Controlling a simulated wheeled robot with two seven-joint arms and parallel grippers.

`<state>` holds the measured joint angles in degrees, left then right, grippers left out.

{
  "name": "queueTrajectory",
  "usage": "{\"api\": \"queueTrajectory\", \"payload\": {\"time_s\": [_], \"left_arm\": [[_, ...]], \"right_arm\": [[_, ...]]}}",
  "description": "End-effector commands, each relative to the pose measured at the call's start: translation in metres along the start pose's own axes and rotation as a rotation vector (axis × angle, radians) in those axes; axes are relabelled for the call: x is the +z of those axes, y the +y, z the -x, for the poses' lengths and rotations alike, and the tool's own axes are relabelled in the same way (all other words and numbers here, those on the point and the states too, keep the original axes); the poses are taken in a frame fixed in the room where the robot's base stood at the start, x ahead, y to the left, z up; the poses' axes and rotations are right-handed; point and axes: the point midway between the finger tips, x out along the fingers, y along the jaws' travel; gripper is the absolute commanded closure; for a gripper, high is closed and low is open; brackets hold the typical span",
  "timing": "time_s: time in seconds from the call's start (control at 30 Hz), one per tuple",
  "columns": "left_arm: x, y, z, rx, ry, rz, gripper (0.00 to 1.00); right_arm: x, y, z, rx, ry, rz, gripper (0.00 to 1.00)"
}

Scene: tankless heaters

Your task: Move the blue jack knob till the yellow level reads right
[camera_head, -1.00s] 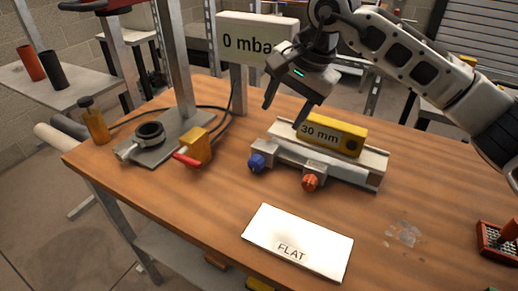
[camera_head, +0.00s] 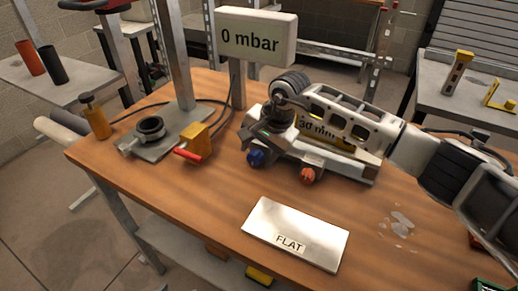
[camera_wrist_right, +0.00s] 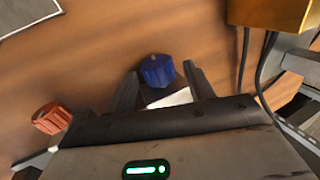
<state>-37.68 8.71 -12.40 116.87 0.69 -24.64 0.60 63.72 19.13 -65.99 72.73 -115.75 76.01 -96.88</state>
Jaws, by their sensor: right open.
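The blue jack knob (camera_head: 256,158) is on the front left of the metal jack (camera_head: 358,173). In the right wrist view the blue knob (camera_wrist_right: 157,70) shows just ahead of and between the fingertips. My right gripper (camera_wrist_right: 158,75) is open; its fingers lie either side of the knob, and I cannot tell if they touch it. In the head view this gripper (camera_head: 258,146) is low over the jack's left end. The yellow level (camera_head: 314,125) rests on the jack, mostly hidden by my right arm; part of "30 mm" shows. My left gripper is not in view.
An orange-red knob (camera_head: 308,175) is on the jack's front, right of the blue one. A plate marked FLAT (camera_head: 296,234) lies in front. A yellow valve with a red handle (camera_head: 194,143) stands left. A display (camera_head: 256,37) reads 0 mbar.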

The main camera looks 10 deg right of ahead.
Motion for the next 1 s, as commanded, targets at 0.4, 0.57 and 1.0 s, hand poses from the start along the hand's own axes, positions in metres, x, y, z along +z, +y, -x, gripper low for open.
{"api": "queueTrajectory", "payload": {"time_s": [0.4, 0.57, 1.0], "left_arm": [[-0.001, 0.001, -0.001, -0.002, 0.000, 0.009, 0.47], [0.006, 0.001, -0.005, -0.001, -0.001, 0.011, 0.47], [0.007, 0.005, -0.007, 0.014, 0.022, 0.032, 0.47]], "right_arm": [[0.000, 0.000, 0.000, 0.000, 0.000, 0.000, 0.92], [-0.001, 0.002, -0.004, -0.020, 0.001, -0.001, 0.91], [-0.001, 0.002, 0.000, -0.125, -0.004, -0.004, 0.91]]}}
